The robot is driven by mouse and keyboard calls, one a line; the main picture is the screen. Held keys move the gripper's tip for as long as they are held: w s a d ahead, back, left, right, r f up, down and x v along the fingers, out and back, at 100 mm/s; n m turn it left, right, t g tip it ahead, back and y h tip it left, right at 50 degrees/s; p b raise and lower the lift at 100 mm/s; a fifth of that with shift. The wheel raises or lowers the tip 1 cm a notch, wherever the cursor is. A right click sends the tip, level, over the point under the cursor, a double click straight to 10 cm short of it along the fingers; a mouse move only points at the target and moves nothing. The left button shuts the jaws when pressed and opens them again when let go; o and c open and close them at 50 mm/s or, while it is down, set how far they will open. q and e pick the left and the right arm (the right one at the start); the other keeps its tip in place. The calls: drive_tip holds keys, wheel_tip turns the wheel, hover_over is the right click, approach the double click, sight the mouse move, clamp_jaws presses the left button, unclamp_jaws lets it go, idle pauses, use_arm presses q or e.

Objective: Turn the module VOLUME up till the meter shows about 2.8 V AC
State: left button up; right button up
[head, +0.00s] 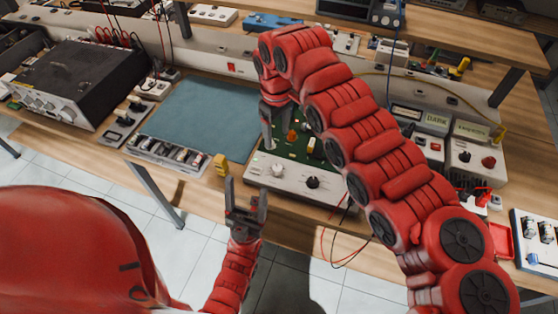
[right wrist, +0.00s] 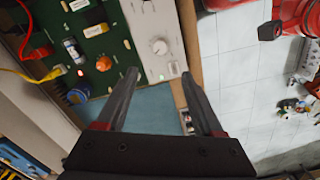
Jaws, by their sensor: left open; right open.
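The module has a green circuit board (head: 291,148) and a pale front panel (head: 291,184) at the table's front edge. The panel carries a light knob (head: 277,170) and a black knob (head: 312,182); I cannot read which is VOLUME. My right gripper (head: 269,140) is open and points down over the module's left part. In the right wrist view the light knob (right wrist: 160,47) lies beyond the gap between the open fingertips (right wrist: 160,75), apart from them. My left gripper (head: 246,190) is open and empty in front of the panel's left end. I see no readable meter value.
A blue-grey mat (head: 201,117) lies left of the module. A black-topped instrument (head: 85,80) stands further left. Boxes with small displays (head: 436,122) stand right, partly behind my right arm. Red and black leads hang at the front edge.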

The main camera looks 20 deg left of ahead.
sight(277, 167)
wheel_tip(277, 167, down, 13)
drive_tip(key=p, duration=0.2)
drive_tip(key=shift+a+f+p, duration=0.1)
drive_tip(key=shift+p, duration=0.3)
drive_tip(key=shift+w+f, duration=0.1)
drive_tip(key=shift+f, duration=0.7)
clamp_jaws()
